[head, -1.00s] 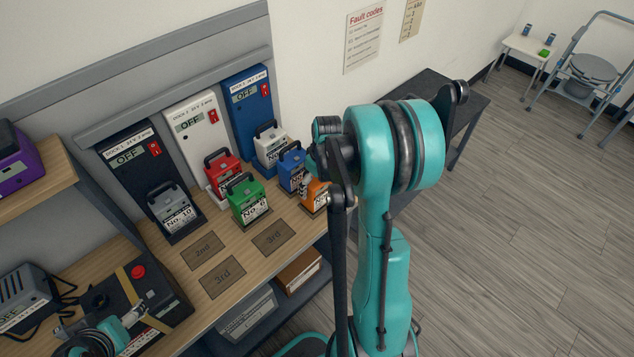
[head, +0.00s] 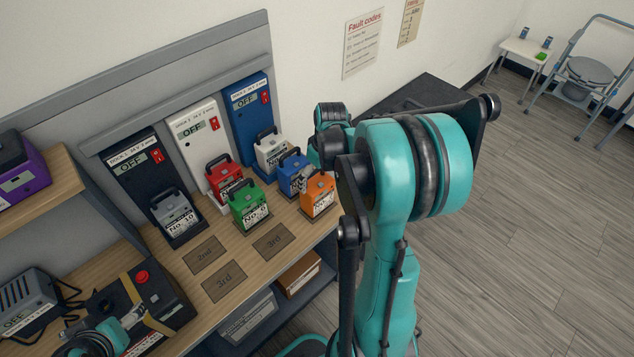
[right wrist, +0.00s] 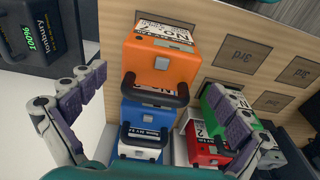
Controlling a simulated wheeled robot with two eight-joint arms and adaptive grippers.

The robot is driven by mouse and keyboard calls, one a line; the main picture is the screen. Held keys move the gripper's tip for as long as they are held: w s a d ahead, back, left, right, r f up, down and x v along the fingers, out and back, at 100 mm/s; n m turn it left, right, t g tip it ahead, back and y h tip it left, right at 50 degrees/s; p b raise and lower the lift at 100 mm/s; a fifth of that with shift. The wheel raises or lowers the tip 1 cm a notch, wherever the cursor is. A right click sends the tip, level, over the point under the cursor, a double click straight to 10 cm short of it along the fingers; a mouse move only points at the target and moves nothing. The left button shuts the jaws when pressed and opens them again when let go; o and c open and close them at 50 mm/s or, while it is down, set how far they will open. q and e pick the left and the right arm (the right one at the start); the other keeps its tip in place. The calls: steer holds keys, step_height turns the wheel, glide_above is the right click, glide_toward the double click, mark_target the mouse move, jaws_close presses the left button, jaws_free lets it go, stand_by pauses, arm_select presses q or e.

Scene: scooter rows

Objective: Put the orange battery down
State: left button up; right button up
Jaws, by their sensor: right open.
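The orange battery (head: 318,197) stands upright at the right end of the wooden bench, on a dark pad, next to the blue battery (head: 294,172). In the right wrist view the orange battery (right wrist: 160,62) and its black handle lie ahead, between and beyond the spread fingers. My right gripper (right wrist: 160,112) is open, with nothing between its purple pads. In the head view it is mostly hidden behind my teal right arm.
Green (head: 247,204), red (head: 225,184), white (head: 271,152) and grey (head: 173,214) batteries stand close by. Blue, white and black docks reading OFF line the back. Bare marked spots, 2nd (head: 205,254) and 3rd (head: 272,241), lie in front. A dark table (head: 440,92) stands beyond my arm.

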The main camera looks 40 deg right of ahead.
steer(key=r, duration=0.2)
steer(key=r+p, duration=0.1)
steer(key=r, duration=0.1)
steer(key=shift+s+r, duration=0.1)
steer(key=shift+s, duration=0.25)
steer(key=shift+a+r, duration=0.15)
steer(key=shift+r, duration=0.15)
steer(key=s+a+r+t, duration=0.1)
steer(key=s+a+r, duration=0.1)
steer(key=a, duration=0.5)
steer(key=s+a+r+t, duration=0.2)
steer(key=s+a, duration=0.2)
steer(key=a, duration=0.3)
steer(key=s+a+r+m+t, duration=0.1)
steer(key=s+a+r+t, duration=0.1)
steer(key=a, duration=0.5)
steer(key=shift+s+a+r, duration=0.15)
steer(key=shift+s+r, duration=0.25)
steer(key=shift+s, duration=0.4)
steer(key=shift+f, duration=0.1)
